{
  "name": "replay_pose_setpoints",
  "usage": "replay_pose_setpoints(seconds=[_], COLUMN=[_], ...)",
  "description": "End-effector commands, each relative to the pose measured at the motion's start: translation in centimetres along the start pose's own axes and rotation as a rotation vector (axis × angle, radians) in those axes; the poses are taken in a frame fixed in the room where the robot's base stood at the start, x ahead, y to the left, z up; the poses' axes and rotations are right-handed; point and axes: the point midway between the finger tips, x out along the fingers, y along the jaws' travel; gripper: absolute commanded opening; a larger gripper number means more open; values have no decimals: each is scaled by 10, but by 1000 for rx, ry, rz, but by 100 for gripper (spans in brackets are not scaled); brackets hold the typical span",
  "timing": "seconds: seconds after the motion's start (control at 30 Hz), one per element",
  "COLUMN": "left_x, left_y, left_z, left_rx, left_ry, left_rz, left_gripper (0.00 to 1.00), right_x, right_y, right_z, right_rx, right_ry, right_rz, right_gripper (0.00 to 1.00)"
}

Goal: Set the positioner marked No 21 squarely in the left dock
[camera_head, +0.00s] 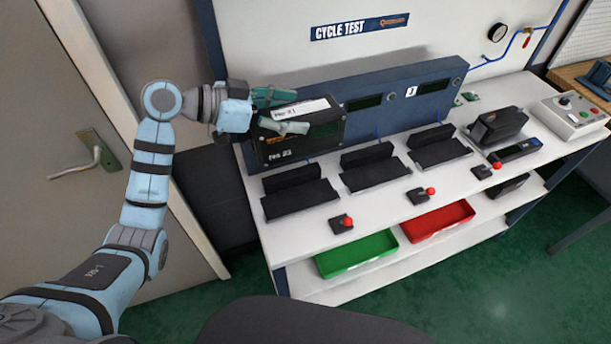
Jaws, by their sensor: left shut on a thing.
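My left gripper (284,112) is shut on a black box-shaped positioner (292,148), with its fingers over the top. The positioner has a white label on top and a front marking that ends in 21; the rest is too small to read surely. It is held above and behind the left dock (300,200), a black cradle with a raised back at the left end of the white bench. The left dock looks empty. The middle dock (378,174) and right dock (441,151) also look empty. My right gripper is not in view.
Another black unit (497,127) and a flat device (515,150) lie at the bench's right, near a control box (568,116). A blue panel (395,85) stands behind the docks. Red-knobbed switches (342,224) line the front. A green tray (356,254) and red tray (436,221) sit lower.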

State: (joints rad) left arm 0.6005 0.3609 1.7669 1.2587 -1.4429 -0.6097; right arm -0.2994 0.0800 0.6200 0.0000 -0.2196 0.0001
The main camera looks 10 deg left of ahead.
Motion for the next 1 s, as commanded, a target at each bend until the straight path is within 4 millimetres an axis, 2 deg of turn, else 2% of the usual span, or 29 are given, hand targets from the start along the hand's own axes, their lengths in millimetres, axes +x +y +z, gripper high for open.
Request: replay_pose_setpoints(seconds=[0.07,0.17,0.3,0.53,0.63,0.83,1.0], left_x=[2,7,25,56,63,68,78], left_y=[2,6,9,4,2,2,2], left_z=[0,15,54,120,135,151,176], left_rx=[1,2,2,0,2,3,2], left_ry=[5,5,7,5,6,4,4], left_rz=[1,3,8,9,7,4,4], left_gripper=[0,0,0,0,0,0,0], right_x=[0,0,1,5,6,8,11], right_y=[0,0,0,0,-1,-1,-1], right_z=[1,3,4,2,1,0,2], right_rx=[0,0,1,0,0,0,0], right_ry=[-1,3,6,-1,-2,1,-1], right_rz=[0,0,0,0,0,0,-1], right_gripper=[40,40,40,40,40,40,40])
